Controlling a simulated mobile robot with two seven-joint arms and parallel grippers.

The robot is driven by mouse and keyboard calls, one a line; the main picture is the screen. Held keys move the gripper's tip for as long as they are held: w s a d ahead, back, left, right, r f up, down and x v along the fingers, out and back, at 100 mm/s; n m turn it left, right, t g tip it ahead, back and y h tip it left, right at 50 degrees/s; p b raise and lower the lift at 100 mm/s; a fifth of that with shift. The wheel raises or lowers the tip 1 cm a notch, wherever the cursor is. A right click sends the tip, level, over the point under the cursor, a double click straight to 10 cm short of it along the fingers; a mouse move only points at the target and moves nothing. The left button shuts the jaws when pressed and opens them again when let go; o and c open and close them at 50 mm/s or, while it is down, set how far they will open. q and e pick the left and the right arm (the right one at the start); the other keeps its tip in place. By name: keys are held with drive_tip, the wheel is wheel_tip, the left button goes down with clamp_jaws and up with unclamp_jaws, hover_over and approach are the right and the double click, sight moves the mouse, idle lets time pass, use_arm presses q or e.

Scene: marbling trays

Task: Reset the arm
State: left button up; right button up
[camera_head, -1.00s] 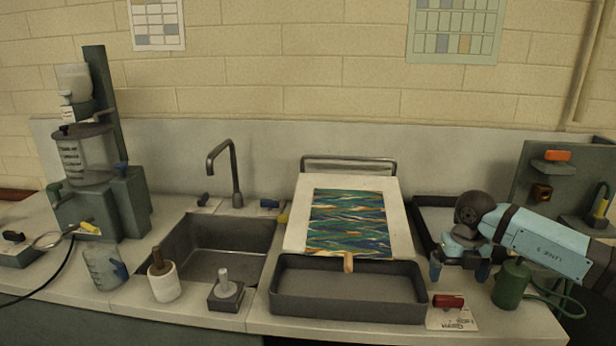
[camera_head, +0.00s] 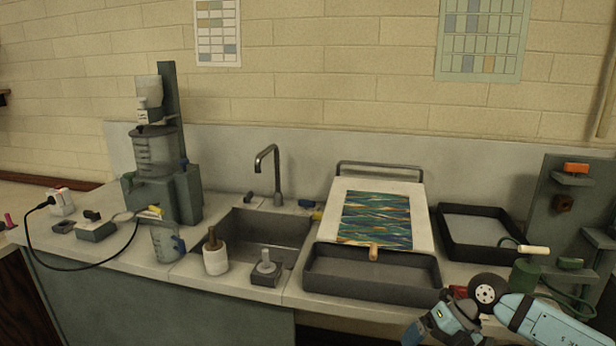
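My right arm (camera_head: 545,322), pale blue with a dark joint, comes in from the lower right, in front of the counter's front edge. My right gripper (camera_head: 413,334) hangs low at the bottom edge, in front of the near dark tray (camera_head: 372,288) and apart from it. Its fingers are small and partly cut off, so I cannot tell whether they are open; no held thing shows. My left gripper is out of view. A blue, green and gold marbled sheet (camera_head: 375,219) lies on a tilted white board (camera_head: 426,238) behind the near tray.
A second dark tray (camera_head: 487,255) stands right of the board. A green canister (camera_head: 525,275) stands behind my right arm. A sink (camera_head: 262,232), a white roller-like tool (camera_head: 215,261), a grey stamp-like block (camera_head: 264,275), a jug (camera_head: 164,243) and a mixing machine (camera_head: 158,170) stand to the left.

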drive_tip(key=s+a+r+m+t+y, duration=0.1)
drive_tip(key=s+a+m+t+y, duration=0.2)
drive_tip(key=a+y, duration=0.4)
drive_tip(key=s+a+r+m+t+y, duration=0.1)
drive_tip(key=s+a+m+y, duration=0.3)
drive_tip(key=a, duration=0.4)
drive_tip(key=s+d+f+m+t+h, duration=0.45)
drive_tip(key=s+f+m+h, duration=0.35)
drive_tip(key=f+m, duration=0.4)
drive_tip(key=s+d+f+m+t+h, duration=0.3)
drive_tip(key=s+d+f+m+h, duration=0.2)
drive_tip(key=s+f+m+h, duration=0.65)
use_arm(q)
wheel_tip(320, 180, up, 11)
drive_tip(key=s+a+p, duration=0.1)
drive_tip(key=p, duration=1.4)
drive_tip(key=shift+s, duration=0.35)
use_arm(e)
wheel_tip(320, 180, up, 16)
drive_tip(key=w+m+y, duration=0.1)
drive_tip(key=m+y, duration=0.1)
drive_tip(key=y, duration=0.2)
drive_tip(key=shift+w+d, duration=0.2)
drive_tip(key=shift+w, duration=0.1)
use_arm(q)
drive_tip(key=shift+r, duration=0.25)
use_arm(e)
drive_tip(key=shift+y, duration=0.25)
